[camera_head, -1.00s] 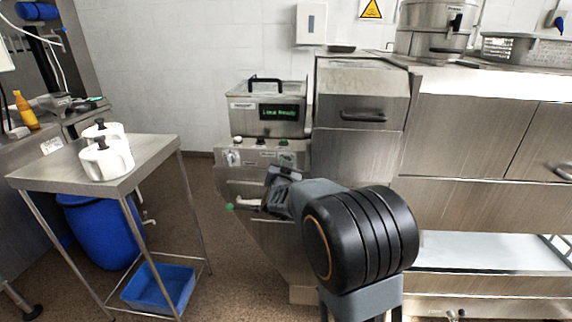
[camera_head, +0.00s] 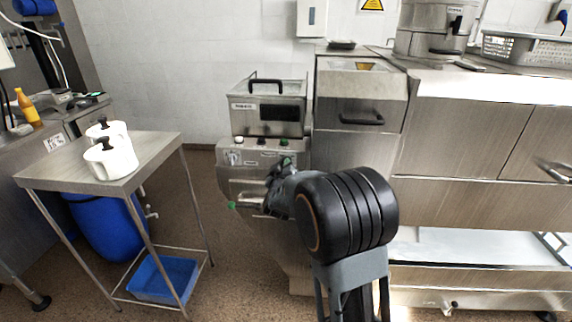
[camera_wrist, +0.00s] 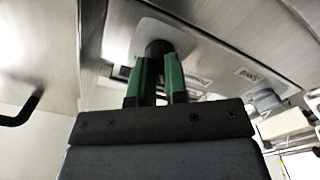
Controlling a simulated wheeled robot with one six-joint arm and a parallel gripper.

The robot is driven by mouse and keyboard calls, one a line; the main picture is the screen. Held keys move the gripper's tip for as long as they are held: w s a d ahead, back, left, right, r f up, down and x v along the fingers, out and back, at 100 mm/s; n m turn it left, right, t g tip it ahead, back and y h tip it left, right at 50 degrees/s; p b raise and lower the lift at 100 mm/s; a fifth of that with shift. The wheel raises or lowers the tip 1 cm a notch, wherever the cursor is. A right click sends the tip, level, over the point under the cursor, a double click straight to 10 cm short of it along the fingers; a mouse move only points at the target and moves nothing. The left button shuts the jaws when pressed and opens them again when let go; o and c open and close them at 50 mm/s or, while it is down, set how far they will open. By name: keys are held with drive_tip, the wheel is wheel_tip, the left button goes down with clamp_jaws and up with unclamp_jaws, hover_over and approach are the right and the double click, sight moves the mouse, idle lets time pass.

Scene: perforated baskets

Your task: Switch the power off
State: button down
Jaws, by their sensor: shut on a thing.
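The steel machine (camera_head: 250,104) stands against the wall with a display (camera_head: 279,112) on its front, which is dark. Below it, a control panel (camera_head: 250,153) has small buttons on top and a rotary switch (camera_head: 233,158) at the left. My gripper (camera_head: 285,163) is at the panel's right end. In the wrist view, the green fingers of my gripper (camera_wrist: 159,72) are shut on a black knob (camera_wrist: 158,48) on a pale plate. Most of the knob is hidden between the fingers, so its angle cannot be read.
A steel side table (camera_head: 150,158) with white lidded containers (camera_head: 110,160) stands at left, with a blue bin (camera_head: 165,280) beneath. A larger steel unit (camera_head: 465,140) fills the right. Floor between table and machine is clear.

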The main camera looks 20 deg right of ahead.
drive_tip(key=shift+n+p, duration=0.3)
drive_tip(key=shift+n, duration=0.6)
drive_tip(key=c, duration=1.1)
unclamp_jaws()
drive_tip(key=shift+c, duration=0.2)
drive_tip(key=v, duration=1.4)
drive_tip(key=shift+b, duration=0.35)
